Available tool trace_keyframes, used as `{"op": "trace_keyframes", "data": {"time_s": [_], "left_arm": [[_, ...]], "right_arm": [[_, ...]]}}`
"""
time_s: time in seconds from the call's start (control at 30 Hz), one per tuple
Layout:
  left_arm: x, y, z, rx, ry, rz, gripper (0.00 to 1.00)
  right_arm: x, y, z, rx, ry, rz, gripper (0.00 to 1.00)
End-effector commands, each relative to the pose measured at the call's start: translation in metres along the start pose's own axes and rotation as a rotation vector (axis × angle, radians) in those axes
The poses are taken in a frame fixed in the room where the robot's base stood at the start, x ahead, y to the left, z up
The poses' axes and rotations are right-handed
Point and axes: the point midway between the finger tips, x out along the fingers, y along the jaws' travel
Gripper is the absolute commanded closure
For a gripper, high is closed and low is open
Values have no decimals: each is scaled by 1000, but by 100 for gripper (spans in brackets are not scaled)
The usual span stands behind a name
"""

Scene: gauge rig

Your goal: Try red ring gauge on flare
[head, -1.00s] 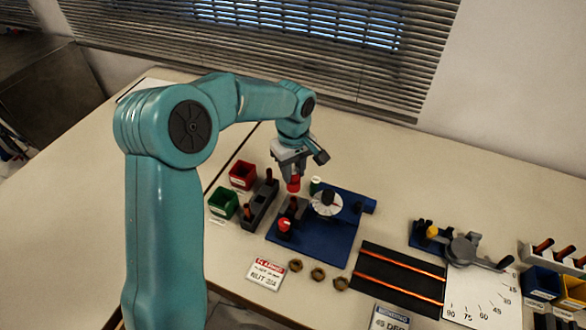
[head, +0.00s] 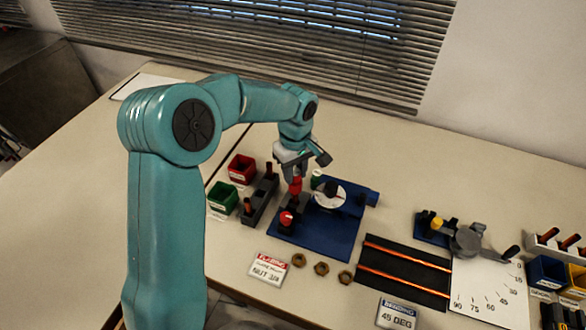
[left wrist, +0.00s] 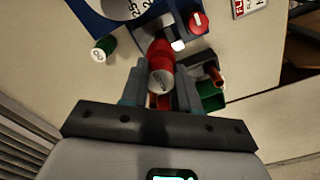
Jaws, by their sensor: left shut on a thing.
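My left gripper (head: 293,172) is shut on the red ring gauge (head: 296,186). It holds it over the dark clamp block (head: 290,204) on the blue base plate (head: 335,240). In the left wrist view the red gauge (left wrist: 162,52) shows between the fingers (left wrist: 160,95), with a pale marked end. The flare is hidden under the gauge, and I cannot tell whether the two touch. A green gauge (head: 316,180) stands beside a white dial (head: 330,195); it also shows in the left wrist view (left wrist: 104,48). My right gripper is out of view.
A red-topped knob (head: 286,218) stands close in front. Red (head: 241,168) and green (head: 223,197) bins and a dark rack (head: 260,202) stand to the left. Several brass nuts (head: 321,268) lie in front. A bending tool (head: 466,241) stands to the right.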

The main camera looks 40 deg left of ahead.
Motion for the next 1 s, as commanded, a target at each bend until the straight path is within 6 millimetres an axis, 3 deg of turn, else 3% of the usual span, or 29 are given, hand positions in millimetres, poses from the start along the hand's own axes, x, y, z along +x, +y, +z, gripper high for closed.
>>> {"op": "trace_keyframes", "data": {"time_s": [0.2, 1.0], "left_arm": [[11, -1, -3, 0, 0, 0, 100], [16, -2, -4, 1, 0, 0, 100]], "right_arm": [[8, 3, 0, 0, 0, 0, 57], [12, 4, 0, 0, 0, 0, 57]]}}
